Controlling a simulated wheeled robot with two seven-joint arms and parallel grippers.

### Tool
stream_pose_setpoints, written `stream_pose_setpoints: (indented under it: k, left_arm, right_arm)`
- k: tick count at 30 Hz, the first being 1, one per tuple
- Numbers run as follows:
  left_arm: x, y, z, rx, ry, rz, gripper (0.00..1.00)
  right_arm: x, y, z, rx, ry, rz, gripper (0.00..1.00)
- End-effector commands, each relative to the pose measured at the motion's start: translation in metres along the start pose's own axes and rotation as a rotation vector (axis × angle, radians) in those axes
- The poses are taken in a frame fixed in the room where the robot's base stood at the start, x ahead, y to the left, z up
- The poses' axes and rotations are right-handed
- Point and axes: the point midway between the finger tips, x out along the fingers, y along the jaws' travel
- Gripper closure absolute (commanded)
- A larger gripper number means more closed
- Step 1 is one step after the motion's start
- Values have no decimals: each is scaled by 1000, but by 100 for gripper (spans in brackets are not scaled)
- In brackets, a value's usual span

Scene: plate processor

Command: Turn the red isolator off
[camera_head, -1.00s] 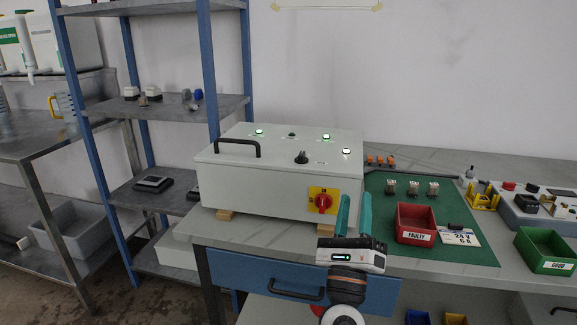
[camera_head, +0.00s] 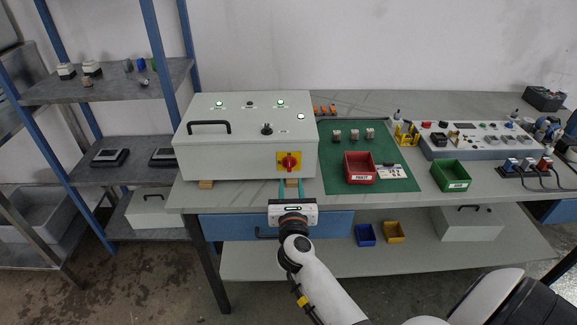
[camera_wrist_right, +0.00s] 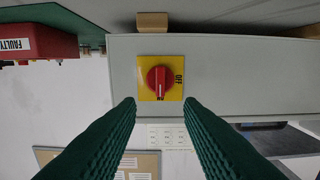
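The red isolator (camera_head: 289,161) is a round red knob on a yellow square plate, on the front face of the grey control box (camera_head: 235,165). In the right wrist view the red isolator (camera_wrist_right: 160,78) shows with "OFF" printed beside it, and its white mark points toward the other label, away from "OFF". My right gripper (camera_head: 291,188) is open and empty, just in front of and below the knob in the head view. In the wrist view its two green fingers (camera_wrist_right: 160,105) are apart, with the knob between and beyond them, not touching. My left gripper is not in view.
The box stands on wooden blocks on the bench (camera_head: 330,200). A green mat (camera_head: 340,160) with a red FAULTY bin (camera_head: 360,180) lies to the right. A blue drawer (camera_head: 330,223) is under the bench top. Lamps (camera_head: 281,102) on the box glow.

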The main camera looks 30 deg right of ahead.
Motion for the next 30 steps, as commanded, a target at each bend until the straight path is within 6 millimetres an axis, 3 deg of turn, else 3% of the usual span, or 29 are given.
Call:
stream_pose_setpoints:
  k: [6, 12, 24, 30]
  left_arm:
    - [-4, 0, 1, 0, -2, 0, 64]
    - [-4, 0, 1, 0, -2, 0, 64]
    - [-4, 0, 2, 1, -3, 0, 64]
    - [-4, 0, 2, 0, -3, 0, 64]
  right_arm:
    - [45, 1, -2, -2, 3, 2, 66]
    - [69, 0, -1, -1, 2, 1, 66]
    - [76, 0, -1, 0, 1, 1, 66]
    - [76, 0, -1, 0, 1, 1, 99]
